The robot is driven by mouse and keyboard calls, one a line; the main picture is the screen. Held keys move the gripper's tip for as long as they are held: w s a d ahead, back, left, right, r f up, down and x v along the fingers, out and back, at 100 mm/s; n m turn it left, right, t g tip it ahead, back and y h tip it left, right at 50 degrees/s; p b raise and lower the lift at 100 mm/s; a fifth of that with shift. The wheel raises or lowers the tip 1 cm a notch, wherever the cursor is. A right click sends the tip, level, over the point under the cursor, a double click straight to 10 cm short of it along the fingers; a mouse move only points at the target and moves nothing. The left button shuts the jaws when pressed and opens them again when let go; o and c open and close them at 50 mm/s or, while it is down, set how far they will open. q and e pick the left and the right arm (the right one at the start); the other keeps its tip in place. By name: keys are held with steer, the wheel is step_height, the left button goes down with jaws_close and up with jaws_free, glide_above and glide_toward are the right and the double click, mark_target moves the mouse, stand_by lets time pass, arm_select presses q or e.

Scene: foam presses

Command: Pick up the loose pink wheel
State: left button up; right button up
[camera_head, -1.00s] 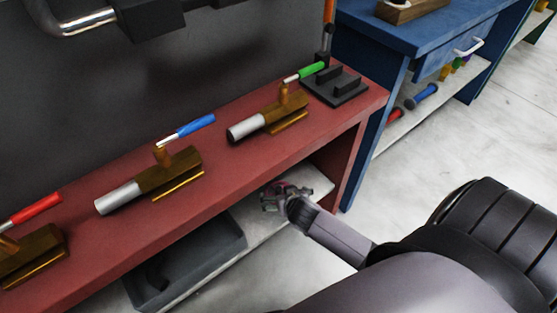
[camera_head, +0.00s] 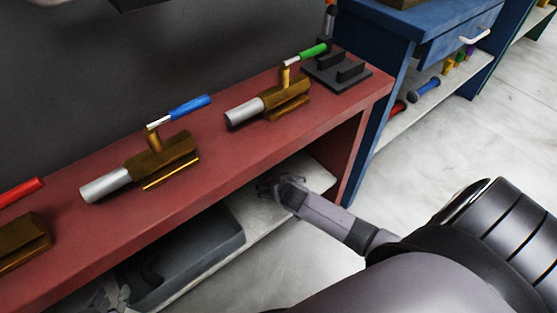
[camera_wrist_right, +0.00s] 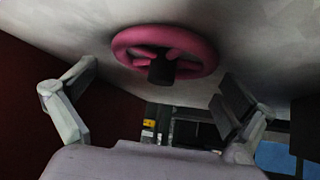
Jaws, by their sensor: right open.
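The loose pink wheel (camera_wrist_right: 205,50) shows in the right wrist view, with a dark hub facing me, against a pale mottled surface. My right gripper (camera_wrist_right: 160,98) is open, one finger on each side below the wheel in that view, apart from it and empty. In the head view my right gripper (camera_head: 272,187) reaches under the red bench to the pale lower shelf (camera_head: 262,220); the wheel cannot be made out there. My left gripper (camera_head: 112,294) shows partly at the bottom left, below the bench edge, and its opening is unclear.
The red bench (camera_head: 225,160) carries brown presses with blue (camera_head: 188,105), green (camera_head: 313,51) and red (camera_head: 20,191) handles. A grey bin (camera_head: 215,245) lies on the lower shelf, left of my right gripper. A bench leg (camera_head: 347,150) stands close on the right.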

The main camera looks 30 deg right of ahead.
steer(key=shift+w+f, duration=0.1)
steer(key=shift+w, duration=0.05)
steer(key=shift+c, duration=0.5)
steer(key=c, duration=1.1)
steer(key=shift+c, duration=0.4)
